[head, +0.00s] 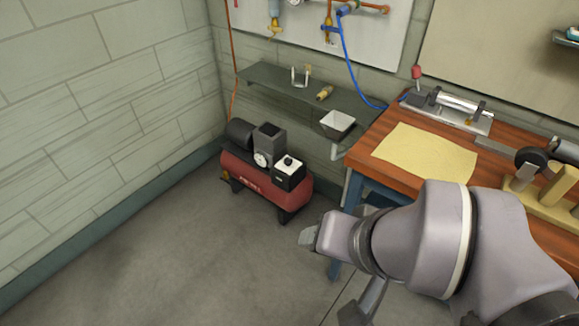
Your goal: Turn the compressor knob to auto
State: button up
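The red compressor (262,188) stands on the floor in the corner, under the wall shelf. A small box (290,172) with a light top and dark sides sits on its right part. A small black knob (288,160) is on top of this box; its setting and any lettering are too small to read. A round white gauge (261,159) is left of the box. My gripper (309,237) is at the end of my arm, in front of the compressor to its lower right and apart from it. Its fingers are mostly hidden, so its opening does not show.
A wooden workbench (375,140) with a yellow cloth (425,153) and tools stands at the right. A dark shelf (290,90) holding a white tray (338,123) hangs above the compressor. The floor at left is clear.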

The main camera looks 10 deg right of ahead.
aim_at(288, 160)
jog(key=i+j+z, duration=0.25)
jog(key=j, duration=0.35)
jog(key=j+z, duration=0.25)
jog(key=j, duration=0.3)
jog(key=i+j+z, duration=0.1)
jog(key=j+z, duration=0.15)
jog(key=j, duration=0.4)
jog(key=j+z, duration=0.25)
jog(key=j, duration=0.4)
jog(key=j+z, duration=0.25)
jog(key=j, duration=0.35)
jog(key=k+j+z, duration=0.1)
jog(key=j+z, duration=0.15)
jog(key=j, duration=0.4)
jog(key=k+j+z, duration=0.25)
jog(key=j, duration=0.35)
jog(key=k+j+z, duration=0.1)
jog(key=j+z, duration=0.2)
jog(key=j, duration=0.3)
